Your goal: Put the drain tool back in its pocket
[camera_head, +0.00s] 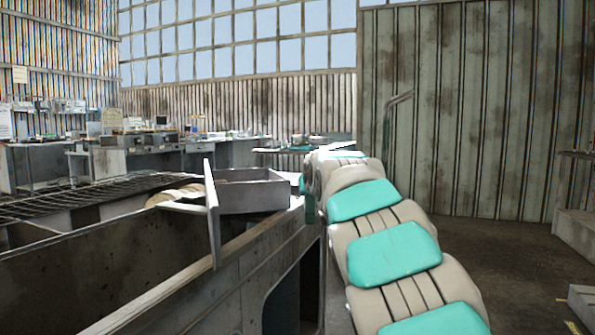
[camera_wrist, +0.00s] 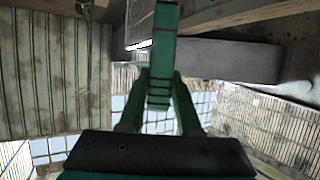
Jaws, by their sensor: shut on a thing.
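My gripper (camera_wrist: 160,88) has green fingers that come together in the middle of the wrist view. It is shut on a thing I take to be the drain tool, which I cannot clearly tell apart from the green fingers. In the head view the end of my arm is beyond the beige and teal links, beside the right end of a grey open box (camera_head: 262,198). There my gripper is mostly hidden by my own arm; a dark green part shows below it. I cannot make out the tool's pocket in either view.
A thin upright panel (camera_head: 211,215) stands at the front left of the box. A round beige thing (camera_head: 178,196) lies behind it. A metal grille (camera_head: 75,200) covers part of the large housing (camera_head: 90,265) at left. Workbenches (camera_head: 125,160) stand farther back.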

